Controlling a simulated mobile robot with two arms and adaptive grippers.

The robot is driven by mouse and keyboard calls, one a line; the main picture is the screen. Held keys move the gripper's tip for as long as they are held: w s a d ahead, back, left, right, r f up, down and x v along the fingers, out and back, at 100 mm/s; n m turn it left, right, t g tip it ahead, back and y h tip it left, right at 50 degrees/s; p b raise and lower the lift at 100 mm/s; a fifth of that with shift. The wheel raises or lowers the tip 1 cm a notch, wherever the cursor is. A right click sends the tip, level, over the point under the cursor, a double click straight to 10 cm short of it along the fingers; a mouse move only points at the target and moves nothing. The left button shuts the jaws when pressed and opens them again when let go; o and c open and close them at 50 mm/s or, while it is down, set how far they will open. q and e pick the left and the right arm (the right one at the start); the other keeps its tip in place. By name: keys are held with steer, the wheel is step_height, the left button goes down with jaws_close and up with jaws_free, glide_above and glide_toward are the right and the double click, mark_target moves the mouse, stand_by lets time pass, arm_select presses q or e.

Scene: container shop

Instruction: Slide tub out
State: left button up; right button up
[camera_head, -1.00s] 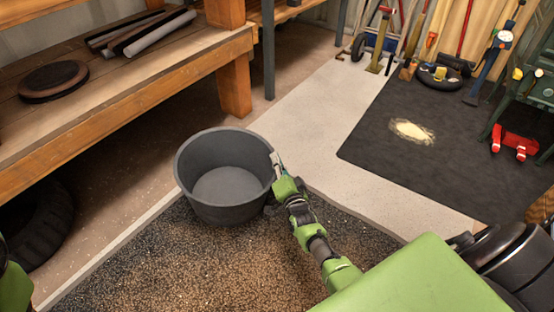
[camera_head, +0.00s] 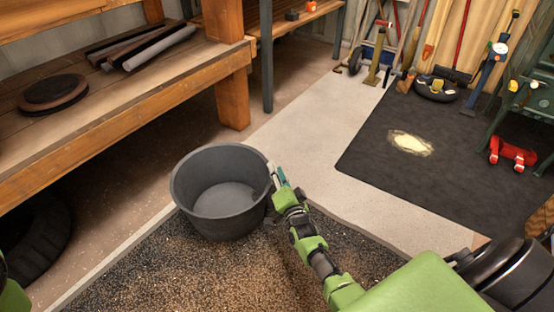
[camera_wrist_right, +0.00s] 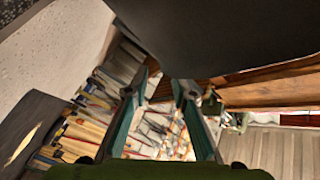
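The tub (camera_head: 222,200) is a round, dark grey, empty-looking open container. It stands upright on the speckled dark floor patch, beside the pale border and in front of the wooden bench. My right gripper (camera_head: 275,177) is at the tub's right rim in the head view. In the right wrist view its two fingers (camera_wrist_right: 160,92) stand apart with a gap between them. The dark tub wall (camera_wrist_right: 220,35) fills the top of that view, close to the fingertips; contact cannot be told. My left gripper is out of view.
The wooden bench (camera_head: 110,95) holds a round disc (camera_head: 52,86) and several bars. A tyre (camera_head: 40,230) lies under it. A black mat (camera_head: 385,170) with a pale spill is to the right. Tools line the back wall, with a red toy-like item (camera_head: 512,155) at right.

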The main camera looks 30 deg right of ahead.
step_height(320, 180, up, 8)
steer(key=shift+r, duration=0.15)
stand_by(0.3)
stand_by(0.3)
